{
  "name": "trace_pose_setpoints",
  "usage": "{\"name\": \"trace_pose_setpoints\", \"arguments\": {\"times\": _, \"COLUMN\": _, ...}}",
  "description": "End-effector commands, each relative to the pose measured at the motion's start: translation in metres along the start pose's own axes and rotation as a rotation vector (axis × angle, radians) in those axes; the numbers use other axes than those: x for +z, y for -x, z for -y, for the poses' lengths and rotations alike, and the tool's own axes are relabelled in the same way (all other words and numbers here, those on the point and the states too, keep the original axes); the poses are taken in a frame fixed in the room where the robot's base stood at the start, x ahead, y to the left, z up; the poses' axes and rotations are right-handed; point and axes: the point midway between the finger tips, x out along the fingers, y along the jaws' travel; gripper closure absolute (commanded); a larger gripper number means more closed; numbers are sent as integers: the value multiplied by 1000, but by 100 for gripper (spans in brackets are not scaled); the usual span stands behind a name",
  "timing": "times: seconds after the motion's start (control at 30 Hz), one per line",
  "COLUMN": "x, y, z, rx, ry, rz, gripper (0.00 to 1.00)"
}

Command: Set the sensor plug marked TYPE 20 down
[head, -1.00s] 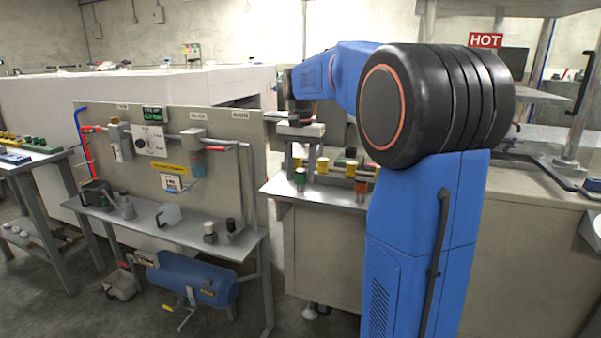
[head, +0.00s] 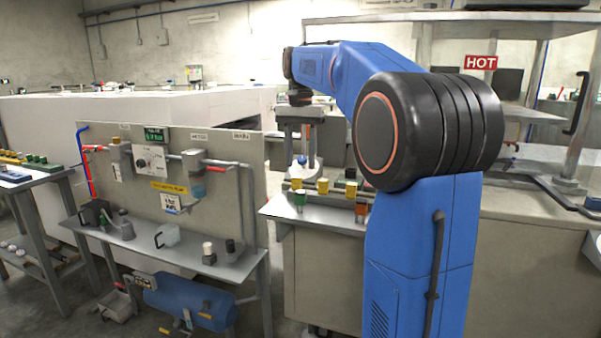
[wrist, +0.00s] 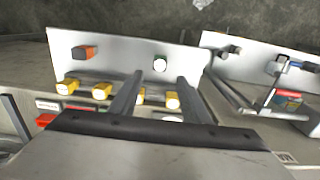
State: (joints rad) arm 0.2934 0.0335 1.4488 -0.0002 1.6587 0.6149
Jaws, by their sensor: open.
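My gripper (wrist: 160,100) is open in the wrist view, its two dark fingers apart with nothing held between them. In the head view my gripper (head: 304,145) hangs above the small metal shelf (head: 325,221), clear of the plugs. On the shelf stand a green-topped plug (head: 300,197) at the front left and an orange plug (head: 361,208) at the front right. Yellow plugs (head: 322,185) stand in a row behind. No TYPE 20 marking is readable, so I cannot tell which plug carries it.
A panel bench (head: 240,258) with pipes and small containers stands to the left, with a gap before the shelf. A red HOT sign (head: 481,62) hangs at the right. The shelf's middle front, between the green-topped and orange plugs, is bare.

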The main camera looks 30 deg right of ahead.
Motion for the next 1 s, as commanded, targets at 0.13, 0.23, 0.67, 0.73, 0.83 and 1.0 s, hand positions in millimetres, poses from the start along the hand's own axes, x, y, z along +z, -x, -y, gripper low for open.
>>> {"name": "trace_pose_setpoints", "arguments": {"times": 0.13, "x": 0, "y": 9, "z": 0, "rx": 0, "ry": 0, "rz": 0, "gripper": 57}}
{"name": "trace_pose_setpoints", "arguments": {"times": 0.23, "x": 0, "y": 11, "z": 0, "rx": 0, "ry": 0, "rz": 0, "gripper": 57}}
{"name": "trace_pose_setpoints", "arguments": {"times": 0.67, "x": 64, "y": -8, "z": -15, "rx": -38, "ry": 152, "rz": -57, "gripper": 57}}
{"name": "trace_pose_setpoints", "arguments": {"times": 0.73, "x": 85, "y": -18, "z": -21, "rx": -51, "ry": 207, "rz": -79, "gripper": 57}}
{"name": "trace_pose_setpoints", "arguments": {"times": 0.83, "x": 115, "y": -34, "z": -31, "rx": -69, "ry": 285, "rz": -110, "gripper": 57}}
{"name": "trace_pose_setpoints", "arguments": {"times": 1.0, "x": 163, "y": -66, "z": -50, "rx": -98, "ry": 414, "rz": -162, "gripper": 57}}
